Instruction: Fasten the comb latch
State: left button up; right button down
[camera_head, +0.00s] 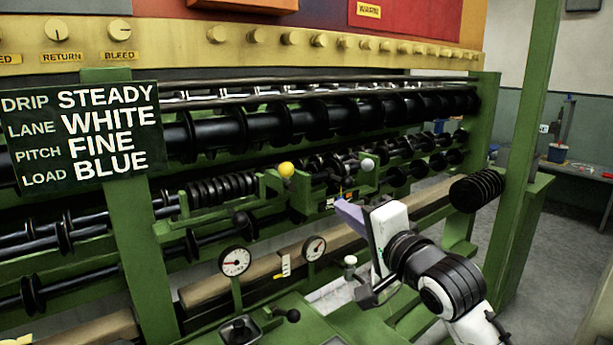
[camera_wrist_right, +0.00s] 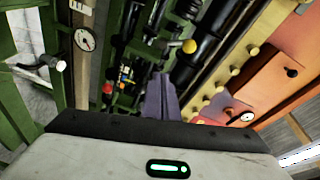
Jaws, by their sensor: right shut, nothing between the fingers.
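My right gripper (camera_head: 345,212) reaches in from the lower right, its purple fingers shut and empty in front of the machine's middle. The fingers also show in the wrist view (camera_wrist_right: 160,98). A yellow ball knob (camera_head: 286,169) stands on a green bracket left of and above the fingertips; it also shows in the wrist view (camera_wrist_right: 189,46). A grey ball knob (camera_head: 367,164) stands above the fingers on the green frame. The fingers appear apart from both knobs. I cannot tell which part is the comb latch. My left gripper is out of view.
Two dial gauges (camera_head: 234,261) (camera_head: 314,248) stand left of my right gripper. A sign (camera_head: 80,138) reads DRIP STEADY, LANE WHITE, PITCH FINE, LOAD BLUE. Black ribbed rollers (camera_head: 330,116) run behind. A green post (camera_head: 527,110) rises at the right, with open floor beyond.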

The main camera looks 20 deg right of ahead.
jog(key=shift+m+t, duration=0.4)
jog(key=shift+m, duration=0.3)
jog(key=r, duration=0.5)
jog(key=shift+d, duration=0.3)
jog(key=shift+w, duration=0.1)
jog(key=w+a+p, duration=0.2)
jog(key=w+a, duration=0.3)
jog(key=w, duration=0.5)
jog(key=shift+w+p, duration=0.25)
jog(key=shift+p, duration=0.1)
jog(key=shift+f, duration=0.15)
